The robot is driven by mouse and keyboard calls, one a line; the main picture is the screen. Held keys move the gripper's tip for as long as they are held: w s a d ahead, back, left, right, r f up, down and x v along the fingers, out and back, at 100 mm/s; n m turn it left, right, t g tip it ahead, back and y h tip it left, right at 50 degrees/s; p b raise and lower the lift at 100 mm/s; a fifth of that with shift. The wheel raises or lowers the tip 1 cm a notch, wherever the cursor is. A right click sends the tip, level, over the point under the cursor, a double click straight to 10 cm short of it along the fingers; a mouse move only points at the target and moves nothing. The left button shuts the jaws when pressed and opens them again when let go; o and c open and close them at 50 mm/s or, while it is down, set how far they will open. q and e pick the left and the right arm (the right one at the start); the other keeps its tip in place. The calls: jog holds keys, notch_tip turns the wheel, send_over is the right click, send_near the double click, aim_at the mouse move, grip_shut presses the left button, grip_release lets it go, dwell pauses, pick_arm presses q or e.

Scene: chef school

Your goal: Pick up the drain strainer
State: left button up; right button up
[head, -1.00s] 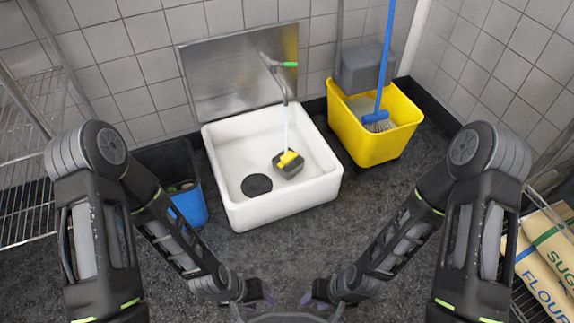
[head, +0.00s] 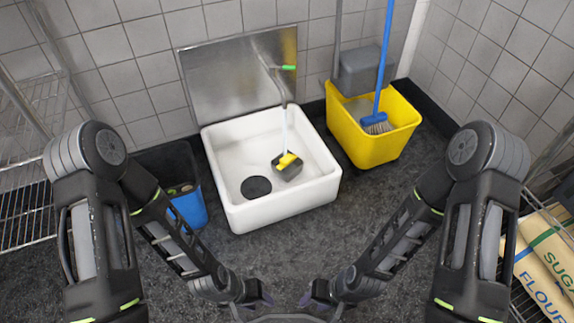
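A dark round disc (head: 256,188), which looks like the drain strainer, lies flat on the floor of the white square sink (head: 285,207), toward its front left. I cannot tell whether it sits in the drain or covers it. My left gripper (head: 263,298) and my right gripper (head: 309,298) are low at the bottom centre, in front of the sink and apart from the disc. Both are small and dark here, and I cannot make out whether their fingers are open.
A yellow-and-dark block (head: 287,166) sits in the sink beside the disc, below a tap (head: 280,85). A yellow mop bucket (head: 368,150) stands right of the sink, a blue bin (head: 188,208) left. Wire shelves flank both sides; flour and sugar bags (head: 545,260) lie right.

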pick_arm(q)
notch_tip(320, 180, up, 17)
jog(key=p, duration=1.5)
jog(key=shift+f, duration=0.15)
jog(key=shift+c, duration=0.3)
